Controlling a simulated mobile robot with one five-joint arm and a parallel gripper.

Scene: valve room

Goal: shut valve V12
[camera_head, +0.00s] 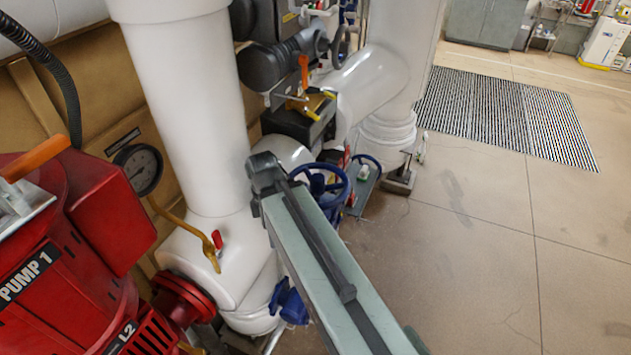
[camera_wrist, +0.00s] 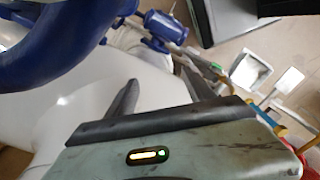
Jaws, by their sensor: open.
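A blue handwheel (camera_head: 326,188) stands behind my arm in the head view, partly hidden by it. In the wrist view a blue wheel rim (camera_wrist: 62,50) fills the upper left, close to the camera. My gripper (camera_wrist: 159,75) shows in the wrist view with its two dark fingers apart and nothing between them. The wheel rim lies to the left of the fingers and apart from them in the picture. The fingers are hidden in the head view. No V12 label is readable, so I cannot tell whether this wheel is V12.
A thick white pipe (camera_head: 185,100) rises left of my arm. A red pump (camera_head: 70,255) marked PUMP 1 and a gauge (camera_head: 139,169) stand at left. An orange-handled valve (camera_head: 304,75) is behind. Open floor (camera_head: 480,270) with a striped mat (camera_head: 505,115) lies right.

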